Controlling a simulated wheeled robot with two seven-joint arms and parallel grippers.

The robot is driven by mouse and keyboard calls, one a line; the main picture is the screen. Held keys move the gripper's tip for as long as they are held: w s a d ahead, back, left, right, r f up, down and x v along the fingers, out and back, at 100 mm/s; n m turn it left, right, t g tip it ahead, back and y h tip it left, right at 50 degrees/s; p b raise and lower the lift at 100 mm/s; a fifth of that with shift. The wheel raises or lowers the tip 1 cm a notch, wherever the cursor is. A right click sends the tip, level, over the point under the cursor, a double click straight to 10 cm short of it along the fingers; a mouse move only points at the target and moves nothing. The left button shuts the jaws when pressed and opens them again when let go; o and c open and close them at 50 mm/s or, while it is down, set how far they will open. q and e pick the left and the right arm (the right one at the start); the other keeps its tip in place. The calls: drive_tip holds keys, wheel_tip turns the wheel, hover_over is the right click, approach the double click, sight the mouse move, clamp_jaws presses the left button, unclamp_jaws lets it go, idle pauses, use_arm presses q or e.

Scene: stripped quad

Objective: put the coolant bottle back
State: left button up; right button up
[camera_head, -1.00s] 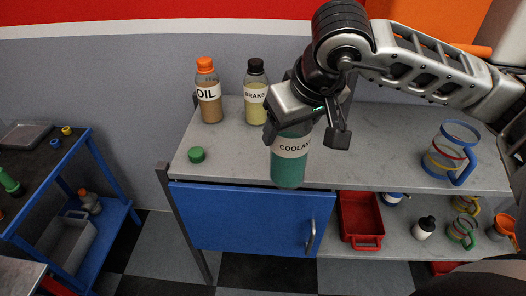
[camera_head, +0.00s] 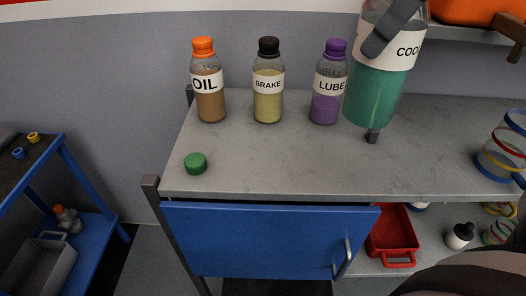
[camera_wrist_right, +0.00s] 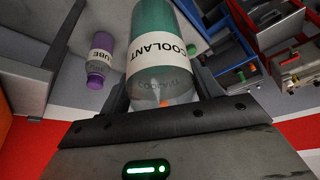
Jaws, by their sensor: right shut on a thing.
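The coolant bottle (camera_head: 372,95), with teal liquid and a white label, is held up in front of the grey worktop at the upper right of the head view. My right gripper (camera_head: 395,25) is shut on it; only a dark finger shows there, and the bottle's top is cut off. In the right wrist view the bottle (camera_wrist_right: 160,45) lies between the two fingers of my right gripper (camera_wrist_right: 163,95). A green cap (camera_head: 195,163) lies on the worktop (camera_head: 260,160) at its front left. My left gripper is not in view.
Oil (camera_head: 208,85), brake (camera_head: 268,85) and lube (camera_head: 328,88) bottles stand in a row at the worktop's back. Below are a blue cabinet door (camera_head: 265,240) and a red bin (camera_head: 393,235). The worktop's front middle is clear.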

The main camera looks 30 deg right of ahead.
sight(377, 62)
wheel_tip(377, 62, down, 4)
drive_tip(key=b, duration=0.3)
drive_tip(key=shift+w+f, duration=0.15)
drive_tip(key=shift+f, duration=0.05)
drive_tip(key=shift+w+f+b, duration=0.2)
drive_tip(key=shift+f+b, duration=0.05)
drive_tip(key=shift+b, duration=0.05)
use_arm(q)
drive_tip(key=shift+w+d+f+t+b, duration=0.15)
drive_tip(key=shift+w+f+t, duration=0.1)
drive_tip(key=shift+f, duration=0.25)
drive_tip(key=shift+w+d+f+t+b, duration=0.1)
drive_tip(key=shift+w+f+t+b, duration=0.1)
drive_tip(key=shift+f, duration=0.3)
use_arm(e)
drive_tip(key=w+a+f, duration=0.2)
drive_tip(key=w+f, duration=0.4)
drive_tip(key=w+a+f, duration=0.2)
drive_tip(key=w+f, duration=0.4)
drive_tip(key=w, duration=0.1)
drive_tip(key=shift+a+f, duration=0.35)
drive_tip(key=shift+a, duration=0.05)
drive_tip(key=shift+f, duration=0.15)
drive_tip(key=o, duration=1.5)
